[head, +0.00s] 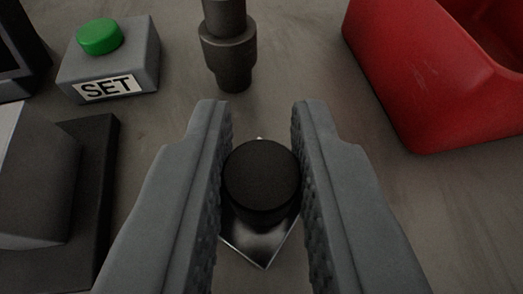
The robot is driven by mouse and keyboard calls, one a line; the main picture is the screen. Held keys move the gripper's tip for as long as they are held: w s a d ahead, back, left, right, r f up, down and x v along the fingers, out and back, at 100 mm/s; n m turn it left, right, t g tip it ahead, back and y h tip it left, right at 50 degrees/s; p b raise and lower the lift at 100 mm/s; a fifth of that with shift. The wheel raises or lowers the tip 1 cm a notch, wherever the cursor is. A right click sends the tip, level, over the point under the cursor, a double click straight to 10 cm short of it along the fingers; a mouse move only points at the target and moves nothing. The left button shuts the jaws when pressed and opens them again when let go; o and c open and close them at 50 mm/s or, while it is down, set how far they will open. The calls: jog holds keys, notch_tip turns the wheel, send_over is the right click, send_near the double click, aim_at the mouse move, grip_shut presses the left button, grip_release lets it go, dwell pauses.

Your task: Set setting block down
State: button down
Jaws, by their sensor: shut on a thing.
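My gripper (255,112) is shut on the setting block (262,180), with its two grey textured fingers on either side of it. The block shows a round black knob on top and a shiny metal, pointed lower part (262,240). The fingers hide the sides of the block. I cannot tell whether its underside touches the grey surface below.
A grey box with a green button (99,37) and a SET label (108,87) stands at upper left. A dark stepped cylinder (229,50) stands ahead of the fingers. A red bin (420,90) is at upper right. A grey block on a black base (92,190) is at left.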

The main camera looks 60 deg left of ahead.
jog(key=c, duration=1.3)
grip_release()
jog(key=shift+r, duration=0.15)
jog(key=v, duration=1.2)
